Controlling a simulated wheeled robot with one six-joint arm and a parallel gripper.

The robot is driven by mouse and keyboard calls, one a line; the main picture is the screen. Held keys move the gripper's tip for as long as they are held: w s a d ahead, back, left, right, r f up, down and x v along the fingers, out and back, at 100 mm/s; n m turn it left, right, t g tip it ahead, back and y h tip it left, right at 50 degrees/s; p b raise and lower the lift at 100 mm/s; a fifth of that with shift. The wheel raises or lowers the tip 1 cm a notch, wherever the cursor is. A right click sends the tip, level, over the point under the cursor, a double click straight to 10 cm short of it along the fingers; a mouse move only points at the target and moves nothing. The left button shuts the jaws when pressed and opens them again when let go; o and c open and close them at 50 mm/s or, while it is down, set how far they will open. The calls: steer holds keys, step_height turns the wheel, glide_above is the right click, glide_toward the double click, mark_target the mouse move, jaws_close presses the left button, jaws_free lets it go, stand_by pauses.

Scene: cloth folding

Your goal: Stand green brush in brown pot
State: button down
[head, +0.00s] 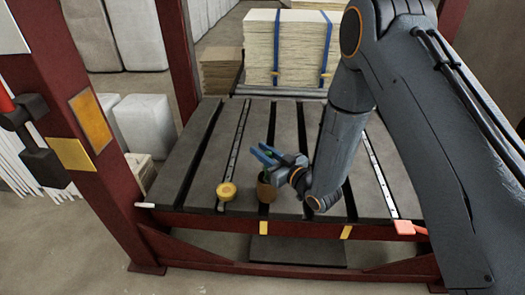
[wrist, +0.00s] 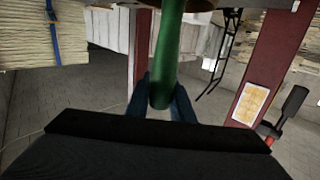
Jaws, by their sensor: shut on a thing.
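The green brush (wrist: 167,60) runs up the middle of the wrist view, with its near end between my two blue fingers. My gripper (wrist: 162,92) is shut on it. In the head view, my gripper (head: 263,155) is over the table's front middle, right beside the brown pot (head: 265,192). Only a little dark green shows there between the fingers and the pot. The pot stands near the table's front edge, partly covered by my gripper. I cannot tell whether the brush's far end is inside the pot.
A round yellow object (head: 226,191) sits left of the pot on the dark slatted table (head: 182,165). Strapped stacked sheets (head: 288,45) stand behind. Red posts (head: 75,130) flank the table.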

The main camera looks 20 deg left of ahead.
mark_target(271, 157)
steer(key=c, duration=1.5)
jaws_free()
steer(key=shift+o, duration=0.2)
steer(key=shift+d, duration=0.15)
steer(key=v, duration=0.7)
steer(key=shift+s+d, duration=0.2)
